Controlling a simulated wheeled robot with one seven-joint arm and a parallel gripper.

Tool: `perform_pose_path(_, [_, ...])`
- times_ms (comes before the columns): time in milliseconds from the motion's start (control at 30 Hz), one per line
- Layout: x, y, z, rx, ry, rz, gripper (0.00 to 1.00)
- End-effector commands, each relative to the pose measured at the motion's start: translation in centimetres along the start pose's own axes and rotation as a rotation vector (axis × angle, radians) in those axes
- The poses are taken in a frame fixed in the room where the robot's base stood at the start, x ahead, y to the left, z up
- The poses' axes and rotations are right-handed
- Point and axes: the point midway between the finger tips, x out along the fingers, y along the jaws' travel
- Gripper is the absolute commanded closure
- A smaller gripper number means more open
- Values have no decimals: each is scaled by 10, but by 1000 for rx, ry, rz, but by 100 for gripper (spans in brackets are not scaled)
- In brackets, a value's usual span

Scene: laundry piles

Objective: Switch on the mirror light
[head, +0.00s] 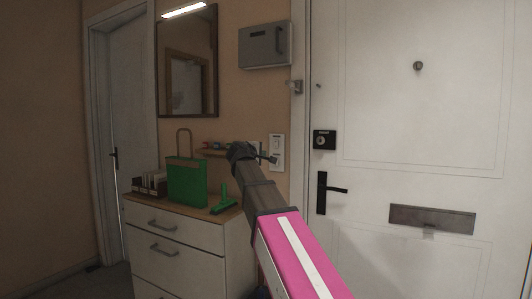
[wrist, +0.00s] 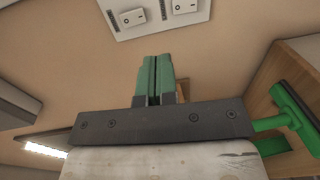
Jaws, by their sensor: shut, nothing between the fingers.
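The mirror (head: 188,70) hangs on the wall above the dresser. The mirror light (head: 184,10) is a strip at its top and looks bright white; a bright strip (wrist: 45,150) also shows low at left in the wrist view. A white switch plate (head: 277,152) is on the wall beside the door frame. In the wrist view, a plate with two labelled switches (wrist: 155,17) is at the top, just beyond my fingertips. My gripper (head: 272,159) is shut and empty, its green fingers (wrist: 154,62) together, pointing toward the plate. Contact with it cannot be told.
A dresser (head: 175,240) stands below, with a green bag (head: 186,184), a green squeegee-like tool (head: 223,200) and a dark box (head: 149,184) on top. A grey wall box (head: 264,46) hangs above the plate. The white door (head: 420,120) is at right.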

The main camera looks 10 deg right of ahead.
Motion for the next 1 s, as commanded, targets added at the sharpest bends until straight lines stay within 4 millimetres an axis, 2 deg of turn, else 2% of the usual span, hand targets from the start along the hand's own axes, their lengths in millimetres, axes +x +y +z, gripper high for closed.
perform_pose_path(33, [-7, -2, 1, 0, 1, 0, 100])
perform_pose_path(200, [-17, -5, 0, 0, 0, 0, 100])
perform_pose_path(567, [-18, -5, 0, 0, -1, -1, 100])
perform_pose_path(667, [-16, -14, 1, 6, -1, -15, 100])
perform_pose_path(767, [-10, -41, 6, 27, -4, -63, 100])
perform_pose_path(867, [-1, -87, 15, 67, -14, -146, 100])
perform_pose_path(1000, [9, -160, 30, 138, -36, -285, 100])
